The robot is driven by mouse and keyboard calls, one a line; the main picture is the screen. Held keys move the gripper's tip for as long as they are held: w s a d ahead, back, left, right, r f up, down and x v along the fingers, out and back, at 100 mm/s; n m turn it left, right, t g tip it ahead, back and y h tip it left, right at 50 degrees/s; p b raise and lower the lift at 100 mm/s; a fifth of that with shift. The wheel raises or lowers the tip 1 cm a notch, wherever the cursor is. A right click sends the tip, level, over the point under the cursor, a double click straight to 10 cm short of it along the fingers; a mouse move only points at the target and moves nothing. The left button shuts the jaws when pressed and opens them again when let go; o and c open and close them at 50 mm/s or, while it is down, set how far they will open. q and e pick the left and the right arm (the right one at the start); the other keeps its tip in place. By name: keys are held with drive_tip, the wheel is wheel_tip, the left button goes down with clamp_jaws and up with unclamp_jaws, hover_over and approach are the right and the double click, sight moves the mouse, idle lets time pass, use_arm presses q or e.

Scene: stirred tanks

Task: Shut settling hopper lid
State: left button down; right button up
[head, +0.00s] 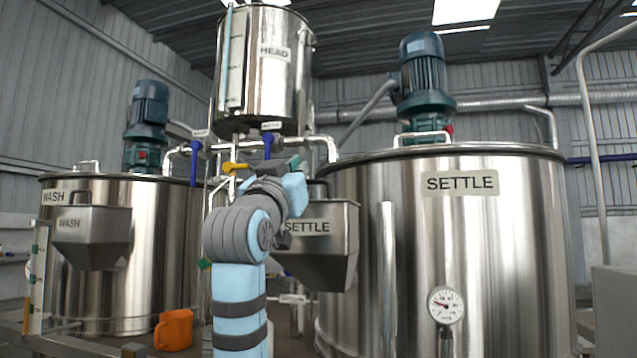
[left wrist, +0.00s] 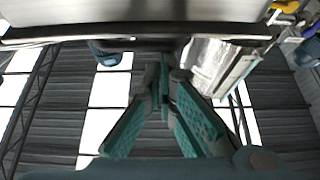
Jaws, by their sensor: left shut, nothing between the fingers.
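The settling hopper (head: 322,250) is a steel bin marked SETTLE on the front of the settling tank (head: 470,260). A dark handle (head: 320,184) stands up at its top edge, and the lid appears to lie flat there, though my arm partly covers it. My left gripper (head: 290,163) is just above and left of that handle, shut and empty. Its teal fingers also show in the left wrist view (left wrist: 164,85). A dark edge crosses the top of that view; I cannot tell whether it is the lid. My right gripper is out of view.
The wash hopper (head: 92,238) and wash tank (head: 150,270) stand at left. The head tank (head: 264,80) hangs above, with pipes and a yellow valve handle (head: 236,167) close to my gripper.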

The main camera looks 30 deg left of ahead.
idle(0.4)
use_arm(q)
drive_tip(key=v, duration=1.2)
drive_tip(key=shift+f, duration=0.2)
